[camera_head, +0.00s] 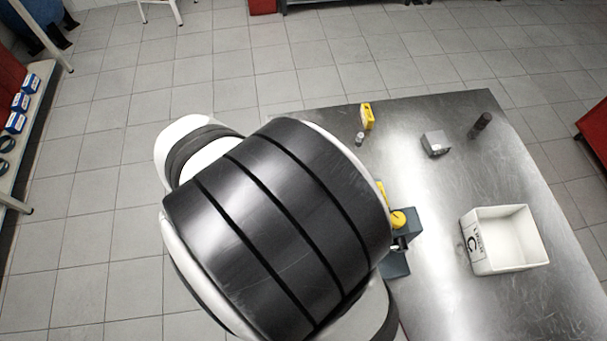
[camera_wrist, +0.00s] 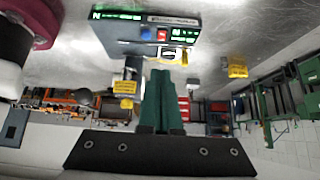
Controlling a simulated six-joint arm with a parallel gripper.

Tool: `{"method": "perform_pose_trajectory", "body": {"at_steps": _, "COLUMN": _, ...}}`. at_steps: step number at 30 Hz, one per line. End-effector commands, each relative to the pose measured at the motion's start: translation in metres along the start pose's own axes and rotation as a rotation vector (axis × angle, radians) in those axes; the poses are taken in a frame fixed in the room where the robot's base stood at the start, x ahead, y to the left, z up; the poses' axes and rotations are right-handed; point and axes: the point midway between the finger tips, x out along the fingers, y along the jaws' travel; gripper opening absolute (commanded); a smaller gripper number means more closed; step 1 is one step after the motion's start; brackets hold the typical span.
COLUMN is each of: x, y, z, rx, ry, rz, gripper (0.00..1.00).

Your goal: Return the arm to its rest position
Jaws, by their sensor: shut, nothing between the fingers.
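My arm's white and black links fill the middle of the head view and hide the left part of the steel table (camera_head: 440,190). My gripper is hidden in that view. In the wrist view my gripper (camera_wrist: 161,75) shows as two dark green fingers shut together, with nothing visible between them. The wrist picture looks upside down, with the steel surface along its top. The fingers point toward a grey box (camera_wrist: 150,36) with green-lit displays and red and blue buttons. I cannot tell how far apart they are.
On the table are a white bin (camera_head: 497,262) marked C, a grey block (camera_head: 434,142), a dark cylinder (camera_head: 480,125), a yellow object (camera_head: 367,116) and a small metal piece (camera_head: 359,139). A blue-grey fixture (camera_head: 398,262) with a yellow knob stands beside my arm.

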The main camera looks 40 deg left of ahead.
Motion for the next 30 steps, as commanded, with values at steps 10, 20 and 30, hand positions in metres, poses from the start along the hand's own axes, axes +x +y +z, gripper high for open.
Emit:
{"method": "perform_pose_trajectory", "body": {"at_steps": 10, "x": -0.008, "y": 0.006, "z": -0.023, "rx": -0.018, "ry": -0.037, "rz": 0.055, "gripper": 0.00}}
{"method": "perform_pose_trajectory", "body": {"at_steps": 20, "x": 0.026, "y": 0.157, "z": -0.156, "rx": -0.211, "ry": -0.709, "rz": 0.120, "gripper": 0.00}}
{"method": "perform_pose_trajectory", "body": {"at_steps": 30, "x": 0.018, "y": 0.195, "z": -0.149, "rx": -0.267, "ry": -0.800, "rz": -0.214, "gripper": 0.00}}
